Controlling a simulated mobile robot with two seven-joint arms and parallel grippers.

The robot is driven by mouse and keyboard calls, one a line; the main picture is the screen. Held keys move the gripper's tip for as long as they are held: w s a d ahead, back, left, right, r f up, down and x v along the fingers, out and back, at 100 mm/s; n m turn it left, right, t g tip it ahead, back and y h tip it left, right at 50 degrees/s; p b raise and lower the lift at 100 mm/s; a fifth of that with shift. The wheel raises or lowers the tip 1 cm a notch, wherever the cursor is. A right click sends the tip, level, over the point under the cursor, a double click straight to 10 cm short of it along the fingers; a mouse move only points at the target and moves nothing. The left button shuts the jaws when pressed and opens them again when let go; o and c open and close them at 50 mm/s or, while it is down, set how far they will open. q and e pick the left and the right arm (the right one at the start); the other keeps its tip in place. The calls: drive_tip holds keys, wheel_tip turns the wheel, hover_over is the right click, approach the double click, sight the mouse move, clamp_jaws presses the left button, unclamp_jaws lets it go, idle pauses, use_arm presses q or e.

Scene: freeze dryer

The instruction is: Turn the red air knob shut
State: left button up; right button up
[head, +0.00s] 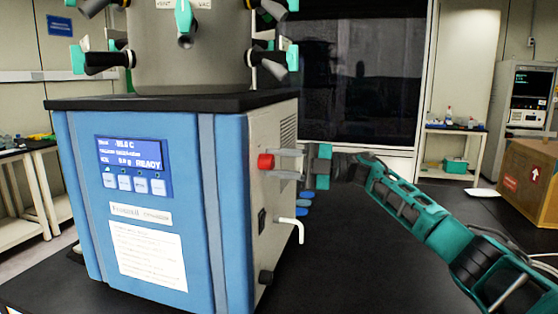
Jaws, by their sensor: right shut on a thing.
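The red air knob (265,161) sticks out from the grey right side panel of the blue freeze dryer (80,180). My right gripper (284,163) reaches in from the right, with its two grey fingers shut on the red knob. Part of the knob is hidden by the fingers. The front display reads READY above a row of buttons. My left gripper is not in view.
A white bent spout (293,226) juts from the side panel below my right gripper. Blue pieces (305,203) lie behind it on the black bench. A cardboard box (530,182) stands at the far right. The bench right of the dryer is mostly clear.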

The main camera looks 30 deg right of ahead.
drive_tip(key=n, duration=0.2)
drive_tip(key=n+g+h, duration=0.1)
drive_tip(key=n, duration=0.1)
drive_tip(key=shift+r+h+p, duration=0.15)
drive_tip(key=shift+h+p, duration=0.15)
drive_tip(key=shift+p, duration=0.1)
drive_tip(key=shift+n, duration=0.7)
drive_tip(key=o, duration=1)
drive_tip(key=shift+o, duration=0.2)
